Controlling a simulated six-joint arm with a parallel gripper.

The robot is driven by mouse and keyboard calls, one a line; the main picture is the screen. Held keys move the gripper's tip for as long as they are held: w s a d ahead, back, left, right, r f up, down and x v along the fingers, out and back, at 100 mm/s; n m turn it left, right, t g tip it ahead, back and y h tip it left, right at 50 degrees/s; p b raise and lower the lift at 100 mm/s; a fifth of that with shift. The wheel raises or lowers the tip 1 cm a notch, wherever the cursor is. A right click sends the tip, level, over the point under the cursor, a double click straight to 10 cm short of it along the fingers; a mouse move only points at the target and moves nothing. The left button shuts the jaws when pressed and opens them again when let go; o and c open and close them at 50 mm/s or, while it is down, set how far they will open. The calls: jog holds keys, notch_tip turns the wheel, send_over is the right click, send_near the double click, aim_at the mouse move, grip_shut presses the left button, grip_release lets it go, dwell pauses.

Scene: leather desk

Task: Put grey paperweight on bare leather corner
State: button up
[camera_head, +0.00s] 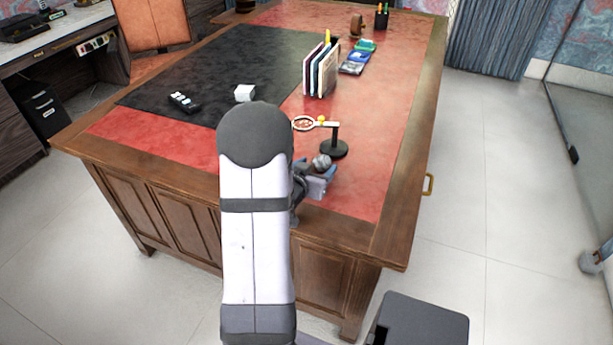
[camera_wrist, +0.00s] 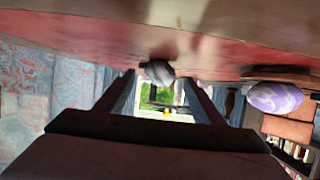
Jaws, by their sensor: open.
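The grey paperweight (camera_head: 321,161) is a small rounded grey lump on the red leather near the desk's front edge. In the wrist view, where the desk appears along the top, the paperweight (camera_wrist: 158,72) shows between the tips of my two fingers. My gripper (camera_head: 318,178) is low at the front of the desk, its jaws open around or just short of the paperweight. I cannot tell whether a finger touches it. The bare leather corner (camera_head: 358,203) is the empty red patch at the front right. My arm hides part of the leather.
A black stand with a magnifier (camera_head: 333,148) stands just behind the paperweight. A purple patterned rounded object (camera_wrist: 275,97) sits to the right in the wrist view.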

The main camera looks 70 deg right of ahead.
jog(key=v, duration=0.9)
jog(key=w+a+n+t+y+p, duration=0.1)
jog(key=w+a, duration=0.1)
jog(key=w, duration=0.2)
jog(key=w+a+n+t+y+p, duration=0.1)
jog(key=w+a+t, duration=0.1)
jog(key=w+a, duration=0.1)
jog(key=w+a+n+t+y+p, duration=0.1)
jog(key=w+a+n, duration=0.1)
jog(key=w, duration=0.3)
jog(key=shift+w+a+r+t+y, duration=0.3)
jog(key=shift+w+a, duration=0.1)
jog(key=shift+a, duration=0.15)
jog(key=w+a+r+n+t+y+p, duration=0.1)
jog(key=w+a+n+y+p, duration=0.25)
jog(key=a, duration=0.65)
jog(key=w+a+r+n+y+p, duration=0.1)
jog(key=w+a+n+y+p, duration=0.2)
jog(key=a, duration=0.8)
jog(key=s+a+r+n+g+y+p, duration=0.1)
jog(key=s+a+r+n+g+p, duration=0.1)
jog(key=s+a, duration=0.3)
jog(key=s+a+r+n+g+y+p, duration=0.2)
jog(key=s+a+n, duration=0.3)
jog(key=a, duration=0.5)
jog(key=shift+a+r+g, duration=0.3)
jog(key=shift+r+g, duration=0.3)
jog(key=shift+g, duration=0.2)
